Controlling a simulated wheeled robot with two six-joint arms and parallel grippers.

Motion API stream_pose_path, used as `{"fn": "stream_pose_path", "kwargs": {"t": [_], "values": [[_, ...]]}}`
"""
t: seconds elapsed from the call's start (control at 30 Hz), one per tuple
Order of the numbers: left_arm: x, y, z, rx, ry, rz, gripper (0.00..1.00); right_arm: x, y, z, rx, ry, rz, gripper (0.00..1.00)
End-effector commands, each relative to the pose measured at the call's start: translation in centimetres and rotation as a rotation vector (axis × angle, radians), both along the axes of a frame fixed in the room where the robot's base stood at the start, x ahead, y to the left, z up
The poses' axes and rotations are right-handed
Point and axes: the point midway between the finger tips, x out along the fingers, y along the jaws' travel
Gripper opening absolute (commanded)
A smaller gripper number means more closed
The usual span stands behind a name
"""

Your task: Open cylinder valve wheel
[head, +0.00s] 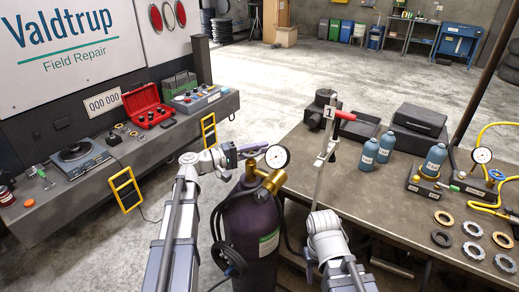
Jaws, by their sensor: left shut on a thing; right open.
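The dark purple gas cylinder (252,232) stands upright at the front middle, with a brass valve (268,180) on top. A round white-faced gauge (277,157) is beside the valve. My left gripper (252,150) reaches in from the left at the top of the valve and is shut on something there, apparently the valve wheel. The wheel is mostly hidden by the fingers and too small to make out. My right gripper (309,262) is low, right of the cylinder, partly hidden by its own wrist; it is open and apart from the valve.
A black hose (216,235) hangs at the cylinder's left. Right of it is a workbench (380,190) with blue bottles (386,147), several rings (473,250) and a yellow-hosed gauge (482,155). A grey upright bar with a red handle (345,115) stands close behind my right arm. Left is a grey bench (130,150).

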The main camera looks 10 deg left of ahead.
Motion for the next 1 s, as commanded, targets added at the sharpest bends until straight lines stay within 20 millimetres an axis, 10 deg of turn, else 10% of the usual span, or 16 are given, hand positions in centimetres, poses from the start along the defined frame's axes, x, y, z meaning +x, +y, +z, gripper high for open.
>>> {"fn": "stream_pose_path", "kwargs": {"t": [1.0], "values": [[0.35, 0.57, -0.05, 0.001, 0.000, 0.361, 0.00, 0.00, 0.00, -0.02, 0.000, 0.000, 0.000, 0.50]]}}
